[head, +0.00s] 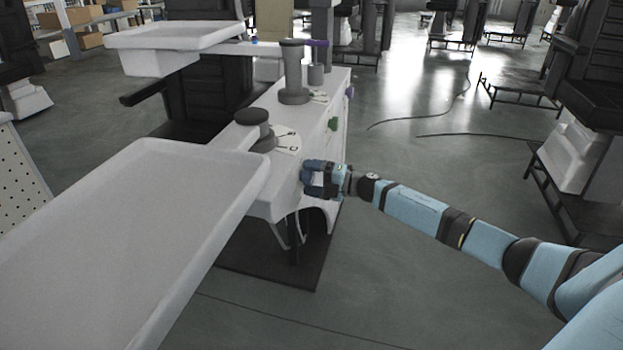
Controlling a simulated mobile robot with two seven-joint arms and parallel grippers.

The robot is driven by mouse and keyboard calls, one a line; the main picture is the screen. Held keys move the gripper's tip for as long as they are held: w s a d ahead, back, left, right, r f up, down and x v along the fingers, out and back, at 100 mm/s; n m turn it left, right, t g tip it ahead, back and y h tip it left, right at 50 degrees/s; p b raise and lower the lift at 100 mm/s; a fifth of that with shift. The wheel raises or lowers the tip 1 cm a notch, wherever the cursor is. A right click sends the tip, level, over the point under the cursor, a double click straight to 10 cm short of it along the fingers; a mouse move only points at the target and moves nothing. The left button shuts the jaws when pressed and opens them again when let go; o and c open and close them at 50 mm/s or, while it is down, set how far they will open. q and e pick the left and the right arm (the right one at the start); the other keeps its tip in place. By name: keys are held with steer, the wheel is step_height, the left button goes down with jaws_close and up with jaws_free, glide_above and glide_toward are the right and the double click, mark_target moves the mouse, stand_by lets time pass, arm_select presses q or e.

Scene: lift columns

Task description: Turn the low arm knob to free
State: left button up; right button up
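The white cabinet (312,140) carries a low arm pivot with a dark round cap (251,117) and a large white tray (130,225) swung toward me. Small markings (288,141) lie beside that pivot; I cannot read its setting. A green knob (333,124) and a purple knob (350,92) stick out of the cabinet's right face. My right gripper (308,178) is at the near end of that face, below and nearer than the green knob. Its fingers point at the cabinet. Any knob there is hidden by the gripper, and its opening cannot be made out. My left gripper is out of view.
A taller grey post (293,72) and a smaller post with a purple top (316,60) stand farther back on the cabinet. A second white tray (178,38) is at upper left. Dark chair-like units stand around. The floor (430,160) right of the cabinet is mostly clear, with cables.

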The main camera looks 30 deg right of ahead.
steer(key=shift+s, duration=0.1)
steer(key=shift+s+d, duration=0.25)
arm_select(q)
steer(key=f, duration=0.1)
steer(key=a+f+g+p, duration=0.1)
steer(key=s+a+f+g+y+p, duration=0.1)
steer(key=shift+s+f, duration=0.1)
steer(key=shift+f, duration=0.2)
arm_select(e)
steer(key=v, duration=1.3)
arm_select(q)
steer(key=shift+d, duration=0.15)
